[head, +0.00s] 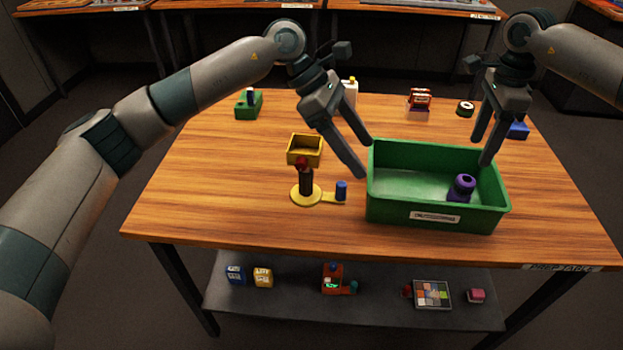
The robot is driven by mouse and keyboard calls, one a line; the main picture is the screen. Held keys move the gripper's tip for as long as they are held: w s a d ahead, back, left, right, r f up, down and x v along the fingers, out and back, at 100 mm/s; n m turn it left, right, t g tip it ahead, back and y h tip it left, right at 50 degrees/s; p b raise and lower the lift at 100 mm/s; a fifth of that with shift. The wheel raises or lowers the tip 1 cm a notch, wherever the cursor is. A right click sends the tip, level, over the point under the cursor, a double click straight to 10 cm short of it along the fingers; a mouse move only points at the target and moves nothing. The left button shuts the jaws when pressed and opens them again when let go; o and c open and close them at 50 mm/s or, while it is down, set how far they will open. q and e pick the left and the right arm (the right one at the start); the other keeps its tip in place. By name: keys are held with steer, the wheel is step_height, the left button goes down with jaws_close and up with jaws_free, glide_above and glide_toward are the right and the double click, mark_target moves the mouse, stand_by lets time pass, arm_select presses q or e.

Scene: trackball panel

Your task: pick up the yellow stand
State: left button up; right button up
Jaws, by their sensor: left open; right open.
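The yellow stand (302,199) is on the wooden table, left of the green bin. It has a round yellow base, a dark upright post with a red top, and a short arm to the right with a blue peg (341,190) on it. My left gripper (366,160) is open and empty, up and to the right of the stand, near the bin's left rim. My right gripper (480,154) is open, over the right part of the bin, apart from the stand.
The green bin (430,214) holds a purple object (462,187). A yellow open box (305,150) stands just behind the stand. A green block (249,104), red item (419,99), round dark item (465,108) and blue item (518,129) stand farther back. The table's left front is clear.

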mark_target(320, 147)
arm_select(q)
steer(key=w+a+r+t+y, duration=0.2)
steer(key=w+a+r+y, duration=0.2)
steer(key=a+r+y, duration=0.3)
steer(key=shift+w+a+n+y, duration=0.3)
steer(key=shift+a+n, duration=0.05)
steer(key=shift+n, duration=0.05)
steer(key=shift+f, duration=3.4)
steer(key=shift+w+a+f, duration=0.1)
steer(key=shift+w+f, duration=0.1)
steer(key=shift+f, duration=1.1)
steer(key=shift+w+a+f, duration=0.1)
steer(key=shift+w+f, duration=0.05)
steer(key=shift+f, duration=1.1)
